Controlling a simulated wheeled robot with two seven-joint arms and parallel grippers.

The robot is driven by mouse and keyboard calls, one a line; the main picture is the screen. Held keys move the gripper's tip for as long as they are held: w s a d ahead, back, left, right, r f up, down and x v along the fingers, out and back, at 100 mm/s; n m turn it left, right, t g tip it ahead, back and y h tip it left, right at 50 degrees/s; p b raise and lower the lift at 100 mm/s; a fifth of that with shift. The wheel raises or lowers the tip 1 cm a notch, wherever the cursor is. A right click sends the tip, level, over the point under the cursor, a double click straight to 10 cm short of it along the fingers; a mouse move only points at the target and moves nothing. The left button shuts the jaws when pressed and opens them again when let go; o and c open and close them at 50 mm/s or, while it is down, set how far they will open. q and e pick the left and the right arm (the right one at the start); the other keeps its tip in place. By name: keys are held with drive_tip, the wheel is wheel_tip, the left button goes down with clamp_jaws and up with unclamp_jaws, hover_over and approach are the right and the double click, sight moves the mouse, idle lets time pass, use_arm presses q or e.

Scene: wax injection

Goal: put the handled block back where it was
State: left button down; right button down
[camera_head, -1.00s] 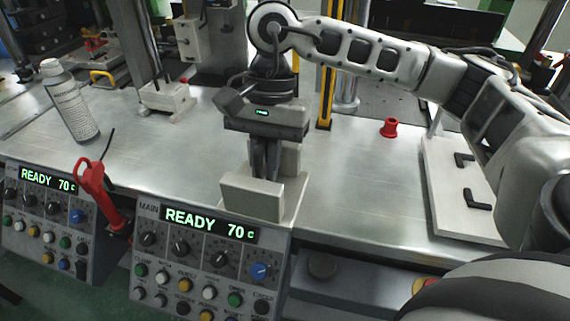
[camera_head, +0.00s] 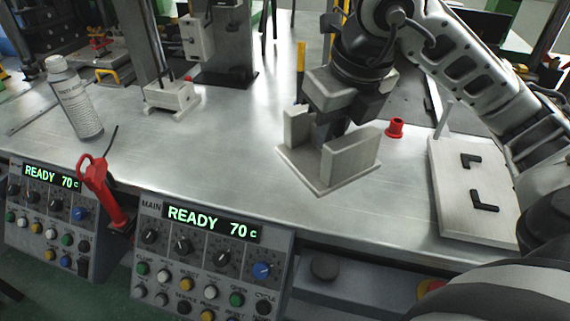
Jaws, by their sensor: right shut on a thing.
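The handled block (camera_head: 350,158) is a pale grey flat plate with two thick upright walls. My right gripper (camera_head: 326,140) points down between the walls and is shut on its handle, which the fingers and the near wall hide. The block is turned at an angle in the picture, at the middle right of the metal table. I cannot tell how far its plate is above the table. A pale board (camera_head: 447,200) with two black corner brackets (camera_head: 484,203) lies to the right, and the space between the brackets is empty. My left gripper is not in view.
A small red part (camera_head: 395,128) stands just right of the block. Two control panels (camera_head: 200,255) line the table's front edge, with a red-handled tool (camera_head: 100,190) between them. A tilted bottle (camera_head: 75,100) and a white fixture (camera_head: 172,97) are at left. The table's centre is clear.

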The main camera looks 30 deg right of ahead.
drive_tip(key=w+f, duration=0.3)
drive_tip(key=w, duration=0.1)
drive_tip(key=w+d+f, duration=0.1)
drive_tip(key=w+f, duration=0.2)
drive_tip(key=w, duration=0.2)
drive_tip(key=w+f+p, duration=0.1)
drive_tip(key=w+f, duration=0.2)
drive_tip(key=w, duration=0.1)
drive_tip(key=shift+w+d+f, duration=0.2)
drive_tip(key=shift+w+f, duration=0.05)
drive_tip(key=shift+w, duration=0.15)
drive_tip(key=shift+f+p, duration=0.45)
drive_tip(key=shift+f, duration=1.15)
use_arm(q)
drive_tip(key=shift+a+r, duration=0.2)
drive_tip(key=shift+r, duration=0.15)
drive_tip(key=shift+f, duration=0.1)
use_arm(e)
drive_tip(key=c, duration=1.8)
unclamp_jaws()
drive_tip(key=shift+f, duration=0.25)
drive_tip(key=shift+c, duration=0.2)
drive_tip(key=o, duration=0.4)
drive_tip(key=shift+c, duration=0.2)
